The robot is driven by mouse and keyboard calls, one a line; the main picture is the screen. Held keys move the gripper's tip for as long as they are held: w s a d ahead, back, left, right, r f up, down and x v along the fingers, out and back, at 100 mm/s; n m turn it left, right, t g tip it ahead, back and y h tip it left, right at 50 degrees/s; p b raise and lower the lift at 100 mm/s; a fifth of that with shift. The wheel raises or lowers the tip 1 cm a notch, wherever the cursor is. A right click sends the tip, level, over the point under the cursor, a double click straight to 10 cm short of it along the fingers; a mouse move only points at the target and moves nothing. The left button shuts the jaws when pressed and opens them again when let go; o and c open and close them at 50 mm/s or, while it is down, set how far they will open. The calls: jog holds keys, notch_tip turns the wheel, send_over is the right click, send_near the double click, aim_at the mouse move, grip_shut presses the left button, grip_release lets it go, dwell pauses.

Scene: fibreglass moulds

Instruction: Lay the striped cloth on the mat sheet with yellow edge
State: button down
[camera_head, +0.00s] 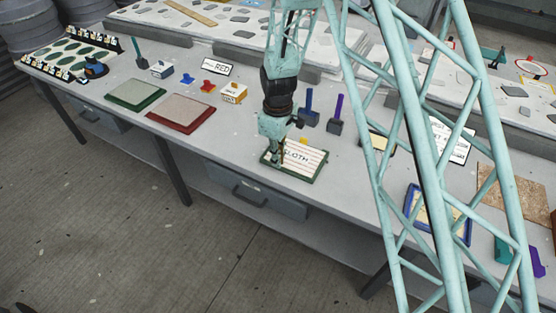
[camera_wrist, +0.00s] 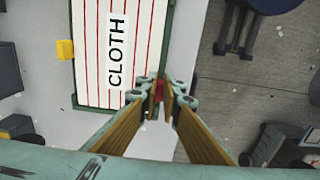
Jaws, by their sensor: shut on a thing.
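The striped cloth, white with thin red stripes and a CLOTH label, lies in a dark green-edged tray (camera_head: 322,170). The cloth also shows in the wrist view (camera_wrist: 90,45). My gripper (camera_head: 277,160) is down at the tray's left side. In the wrist view my gripper (camera_wrist: 158,98) is shut at the tray's edge, with a small red piece between the fingertips that looks like part of the cloth.
A green-edged sheet (camera_head: 134,93) and a red-edged sheet (camera_head: 182,113) lie to the left. A yellow block (camera_wrist: 65,50) is beside the tray. Two dark blocks with blue and purple handles (camera_head: 308,118) stand behind it. A cork board (camera_head: 515,200) lies at the right.

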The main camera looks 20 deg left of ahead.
dwell(0.4)
jog(key=c, duration=2.7)
grip_release()
jog(key=shift+c, duration=0.2)
jog(key=shift+r, duration=0.15)
notch_tip(320, 180, up, 12)
